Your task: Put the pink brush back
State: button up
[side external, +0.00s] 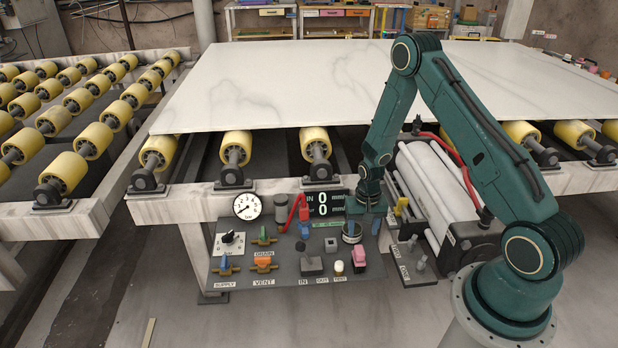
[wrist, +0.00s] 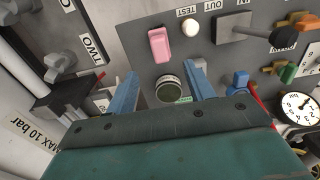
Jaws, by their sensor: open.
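A pink block-like piece (side external: 360,257) sits at the right end of the control panel, beside a small white button; it shows at the top middle of the wrist view (wrist: 160,44). It looks like a rocker or switch, and I see no bristles or brush handle. My gripper (side external: 362,228) points down over the panel's right part, just behind the pink piece. In the wrist view my gripper's two blue fingers (wrist: 164,70) are apart. A round dark knob with a pale ring (wrist: 169,88) shows between them, and nothing is visibly gripped.
The grey panel (side external: 290,274) carries a black-handled lever (side external: 311,262), valves with blue and orange handles, and a dial gauge (side external: 247,205). A white roll unit (side external: 432,190) and a box with small levers stand to the right. The stone slab (side external: 270,85) on yellow rollers lies behind.

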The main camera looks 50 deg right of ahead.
jog(key=shift+r, duration=0.15)
jog(key=a+r+n+t, duration=0.15)
jog(key=a+r, duration=0.25)
jog(key=r, duration=0.9)
jog(key=a+r+n+t, duration=0.1)
jog(key=a+r+n, duration=0.25)
jog(key=r, duration=0.95)
jog(key=s+a+r+n+t, duration=0.1)
jog(key=s+a+r+n, duration=0.1)
jog(key=s+a+r, duration=0.2)
jog(key=s+a+r+n+t, duration=0.2)
jog(key=s+a+r, duration=0.3)
jog(key=s+r, duration=0.5)
jog(key=shift+s+a+r, duration=0.2)
jog(key=shift+s, duration=2.3)
jog(key=shift+o, duration=0.5)
